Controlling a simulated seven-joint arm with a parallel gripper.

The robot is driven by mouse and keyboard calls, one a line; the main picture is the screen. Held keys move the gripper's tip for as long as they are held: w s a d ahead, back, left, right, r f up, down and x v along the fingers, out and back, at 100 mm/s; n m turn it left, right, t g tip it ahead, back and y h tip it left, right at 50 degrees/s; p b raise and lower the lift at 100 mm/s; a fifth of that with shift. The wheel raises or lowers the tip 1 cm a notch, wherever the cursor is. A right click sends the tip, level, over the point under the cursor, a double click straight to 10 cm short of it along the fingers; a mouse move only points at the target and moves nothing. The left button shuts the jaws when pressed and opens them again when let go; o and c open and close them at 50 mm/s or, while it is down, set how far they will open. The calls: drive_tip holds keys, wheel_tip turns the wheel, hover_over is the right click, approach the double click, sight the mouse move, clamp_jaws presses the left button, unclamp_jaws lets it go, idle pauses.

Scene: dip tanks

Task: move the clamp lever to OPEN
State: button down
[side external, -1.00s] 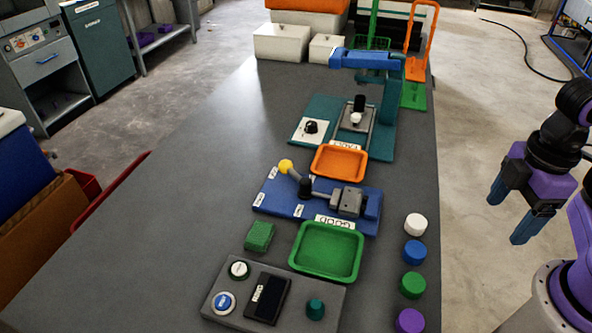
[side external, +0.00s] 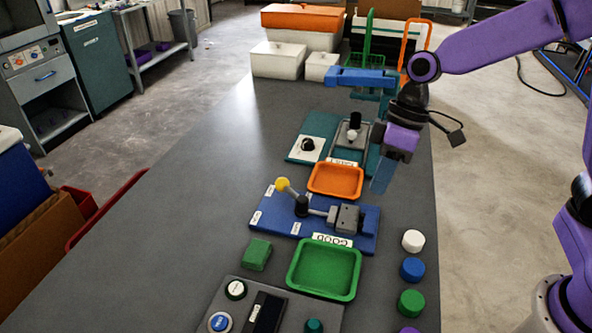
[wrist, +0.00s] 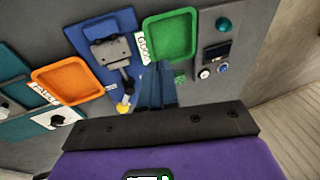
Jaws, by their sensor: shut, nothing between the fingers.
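The clamp sits on a blue base plate (side external: 278,222) on the grey table. Its lever has a yellow ball knob (side external: 282,184) and leans up and to the left of the grey clamp body (side external: 345,218). Small white labels lie on the plate, too small to read. In the wrist view the knob (wrist: 124,107) shows just left of my fingers. My gripper (side external: 380,178) is shut and empty, its blue fingers pointing down. It hangs above the table, right of and behind the clamp in the side view, apart from the lever. The fingers also show in the wrist view (wrist: 157,85).
An orange tray (side external: 336,180) lies behind the clamp, and a green tray (side external: 324,270) in front. A teal fixture with a blue arm (side external: 362,77) stands behind. A green block (side external: 257,254) and several coloured caps (side external: 412,270) are nearby. The table's left side is clear.

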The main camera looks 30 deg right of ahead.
sight(291, 194)
drive_tip(key=w+d+f+m+t+y, duration=0.1)
drive_tip(key=w+d+f+m, duration=0.1)
drive_tip(key=w, duration=1)
drive_tip(key=w+d+f+m+t+y, duration=0.1)
drive_tip(key=w+d+f, duration=0.2)
drive_tip(key=w, duration=0.9)
drive_tip(key=shift+w+f+m+t+y, duration=0.2)
drive_tip(key=shift+w+m+t+y, duration=0.05)
drive_tip(key=shift+m+t+y, duration=0.15)
drive_tip(key=x, duration=1)
drive_tip(key=shift+s+f, duration=0.1)
drive_tip(key=shift+f, duration=0.05)
drive_tip(key=shift+s+a+f, duration=0.1)
drive_tip(key=shift+s+a, duration=0.15)
drive_tip(key=shift+a, duration=0.3)
drive_tip(key=shift+s+a, duration=0.2)
drive_tip(key=shift+a, duration=0.35)
drive_tip(key=shift+s+a+f, duration=0.15)
drive_tip(key=shift+s+a, duration=0.1)
drive_tip(key=shift+a, duration=0.4)
drive_tip(key=shift+a, duration=0.1)
